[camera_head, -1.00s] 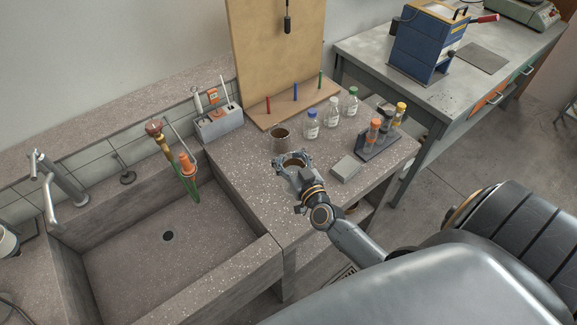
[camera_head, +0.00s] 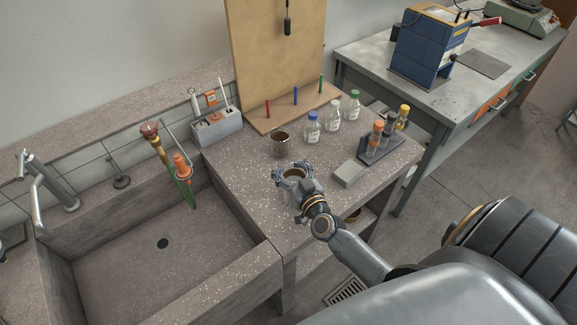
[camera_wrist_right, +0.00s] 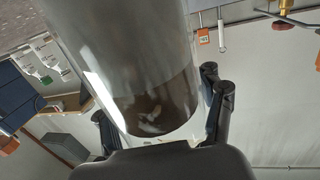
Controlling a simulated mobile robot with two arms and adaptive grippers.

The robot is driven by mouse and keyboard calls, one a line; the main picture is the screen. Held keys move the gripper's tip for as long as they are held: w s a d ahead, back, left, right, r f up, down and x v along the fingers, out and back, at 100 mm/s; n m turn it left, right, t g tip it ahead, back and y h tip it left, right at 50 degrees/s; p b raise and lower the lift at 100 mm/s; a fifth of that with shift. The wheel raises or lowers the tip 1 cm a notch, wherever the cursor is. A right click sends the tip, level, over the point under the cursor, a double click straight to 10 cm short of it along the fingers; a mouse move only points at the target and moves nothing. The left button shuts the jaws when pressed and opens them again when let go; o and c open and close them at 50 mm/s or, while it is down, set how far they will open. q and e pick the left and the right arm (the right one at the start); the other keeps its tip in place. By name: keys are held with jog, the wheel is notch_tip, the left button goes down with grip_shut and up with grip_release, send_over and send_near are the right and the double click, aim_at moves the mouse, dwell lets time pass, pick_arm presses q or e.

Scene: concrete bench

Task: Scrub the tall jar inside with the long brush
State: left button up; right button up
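The tall jar is a clear glass cylinder (camera_wrist_right: 130,45) with a brown band of grime near its rim. In the head view its round mouth (camera_head: 294,173) shows between the fingers of my right gripper (camera_head: 293,177), over the bench beside the sink. In the right wrist view the fingers (camera_wrist_right: 160,112) flank the jar near its rim, one on each side, and look closed on it. Whether its base touches the bench is hidden. A thin dark tool (camera_head: 287,25) hangs against the tan board; I cannot tell whether it is the long brush. My left gripper is out of view.
A shorter brown-stained vessel (camera_head: 280,146) stands just behind the jar. Capped bottles (camera_head: 312,130), a grey block (camera_head: 348,173) and a rack of tubes (camera_head: 377,148) stand to the right. A grey caddy (camera_head: 217,128) is behind; the sink (camera_head: 200,265) lies left, with bare bench between.

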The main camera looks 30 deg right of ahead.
jog(key=o, duration=0.4)
jog(key=shift+c, duration=0.2)
jog(key=shift+r, duration=0.3)
jog(key=s+a+b, duration=0.1)
jog(key=s, duration=1.1)
jog(key=shift+a+r, duration=0.15)
jog(key=shift+a, duration=0.15)
jog(key=shift+w, duration=0.1)
